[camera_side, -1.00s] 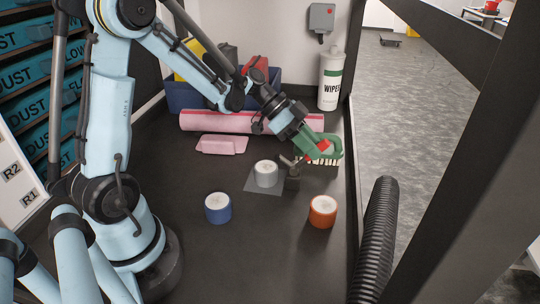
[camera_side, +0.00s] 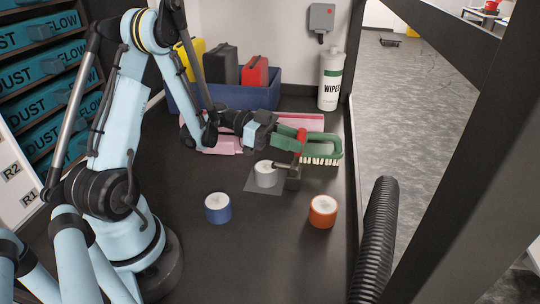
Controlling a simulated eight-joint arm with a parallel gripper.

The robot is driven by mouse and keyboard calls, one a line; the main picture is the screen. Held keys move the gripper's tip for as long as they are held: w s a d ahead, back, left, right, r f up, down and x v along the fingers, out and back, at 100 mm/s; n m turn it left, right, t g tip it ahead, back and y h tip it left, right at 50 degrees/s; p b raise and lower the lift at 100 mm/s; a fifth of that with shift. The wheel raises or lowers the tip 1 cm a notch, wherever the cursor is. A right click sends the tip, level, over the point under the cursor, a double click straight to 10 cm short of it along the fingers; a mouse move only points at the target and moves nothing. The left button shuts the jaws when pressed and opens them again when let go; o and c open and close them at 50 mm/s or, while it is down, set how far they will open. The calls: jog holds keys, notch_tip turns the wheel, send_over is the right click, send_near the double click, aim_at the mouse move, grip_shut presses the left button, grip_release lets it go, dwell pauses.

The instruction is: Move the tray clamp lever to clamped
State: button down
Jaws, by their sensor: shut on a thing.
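The tray clamp stands in the middle of the bench, with a dark base (camera_side: 293,181) and a lever with a red handle (camera_side: 300,137). The lever stands roughly upright. A thin grey clamp arm reaches left from the base toward a grey, white-topped jar (camera_side: 266,177); I cannot tell whether it touches. The jar stands on a flat grey plate (camera_side: 258,189). My gripper (camera_side: 295,138) comes in from the left and is shut on the red handle. The fingers partly hide the handle.
A blue jar (camera_side: 218,209) and an orange jar (camera_side: 323,212) stand in front. A black hose (camera_side: 375,240) runs along the right.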

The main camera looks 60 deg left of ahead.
jog(key=shift+a, duration=0.1)
jog(key=c, duration=0.9)
grip_release()
jog(key=v, duration=1.2)
jog(key=shift+s, duration=0.1)
